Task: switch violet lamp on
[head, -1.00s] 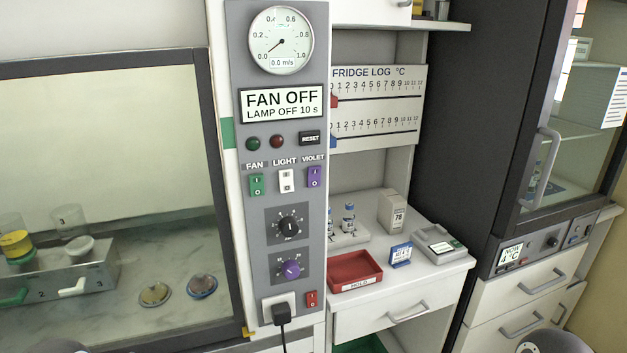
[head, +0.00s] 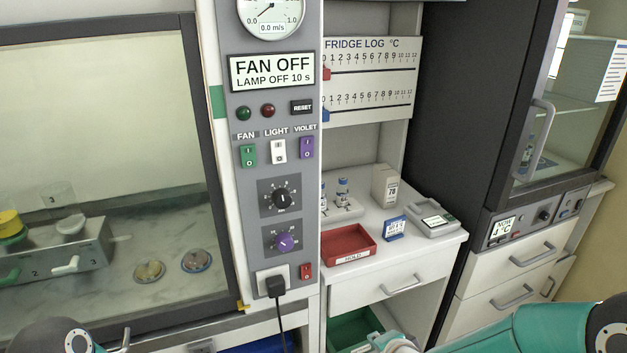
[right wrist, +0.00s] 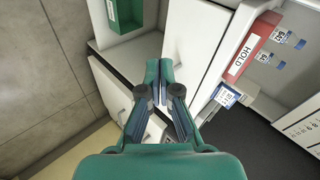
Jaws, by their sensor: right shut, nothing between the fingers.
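The violet switch (head: 307,149) is a purple rocker under the label VIOLET, at the right end of the switch row on the grey control panel (head: 240,205). I cannot tell which way it is tipped. The display (head: 271,70) above reads FAN OFF and LAMP OFF 10 s. My right gripper (right wrist: 153,72) is shut and empty in the right wrist view, with its fingertips together. It is low, below and to the right of the panel and apart from it. My left gripper is out of view; only part of that arm shows at the bottom left.
The green fan switch (head: 248,155) and white light switch (head: 278,151) sit beside the violet one. Black and purple knobs and a plugged cord (head: 275,287) are below. A red HOLD tray (head: 348,245) stands on the right-hand shelf. A glass sash (head: 110,150) covers the left.

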